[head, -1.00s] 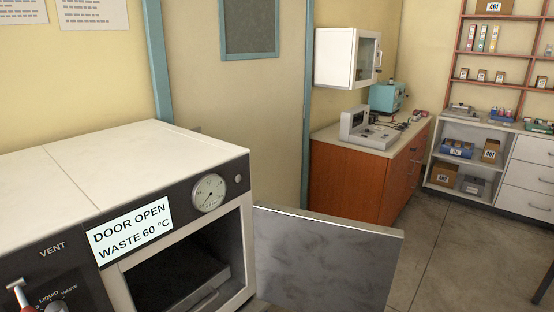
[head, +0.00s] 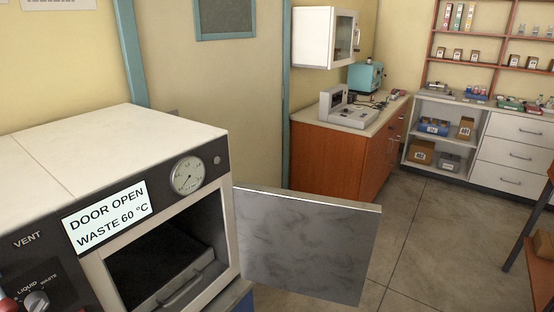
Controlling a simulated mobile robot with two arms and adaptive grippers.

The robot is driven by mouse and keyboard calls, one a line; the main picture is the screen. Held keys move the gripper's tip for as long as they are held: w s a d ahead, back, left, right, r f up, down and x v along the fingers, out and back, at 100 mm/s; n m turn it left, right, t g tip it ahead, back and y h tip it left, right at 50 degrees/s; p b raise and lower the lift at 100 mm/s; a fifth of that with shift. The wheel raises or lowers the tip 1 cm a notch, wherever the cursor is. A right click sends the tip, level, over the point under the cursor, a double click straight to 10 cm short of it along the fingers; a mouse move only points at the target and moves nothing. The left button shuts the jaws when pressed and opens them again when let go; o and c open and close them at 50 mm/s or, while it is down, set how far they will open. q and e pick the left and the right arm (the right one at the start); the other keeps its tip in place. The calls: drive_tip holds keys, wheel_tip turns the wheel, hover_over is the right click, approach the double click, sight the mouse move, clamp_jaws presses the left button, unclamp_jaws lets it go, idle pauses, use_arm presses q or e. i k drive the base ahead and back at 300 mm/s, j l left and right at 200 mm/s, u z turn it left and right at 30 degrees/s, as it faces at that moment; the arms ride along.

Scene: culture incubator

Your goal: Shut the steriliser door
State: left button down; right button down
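The steriliser (head: 110,150) stands at the left, a white box with a dark front panel. Its display (head: 107,217) reads "DOOR OPEN WASTE 60 °C". Its door (head: 308,243) is a grey metal slab that stands wide open, out to the right from the right side of the opening. The dark chamber (head: 160,245) is visible, with a tray (head: 185,285) with a handle inside. Neither of my grippers shows in the head view.
A round gauge (head: 188,175) and a knob (head: 36,301) sit on the front panel. Behind the door are an orange wooden cabinet (head: 335,160) and a white wall cupboard (head: 322,38). Open floor (head: 425,240) lies right of the door. A table edge (head: 541,220) shows at the far right.

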sight(317, 246)
drive_tip(key=u, duration=0.95)
drive_tip(key=l+u, duration=0.8)
drive_tip(key=l, duration=0.25)
drive_tip(key=l+u, duration=0.4)
drive_tip(key=k+l+u, duration=0.25)
drive_tip(key=l+u, duration=0.15)
drive_tip(key=k+l, duration=0.15)
drive_tip(key=l, duration=0.25)
drive_tip(key=k+l, duration=0.15)
drive_tip(key=l, duration=0.25)
drive_tip(key=k+l+u, duration=0.1)
drive_tip(key=l, duration=0.3)
drive_tip(key=k+l, duration=0.25)
drive_tip(key=l, duration=0.15)
drive_tip(key=k+l+u, duration=0.1)
drive_tip(key=l, duration=0.3)
drive_tip(key=k+l+u, duration=0.2)
drive_tip(key=i+l, duration=0.05)
drive_tip(key=l, duration=0.05)
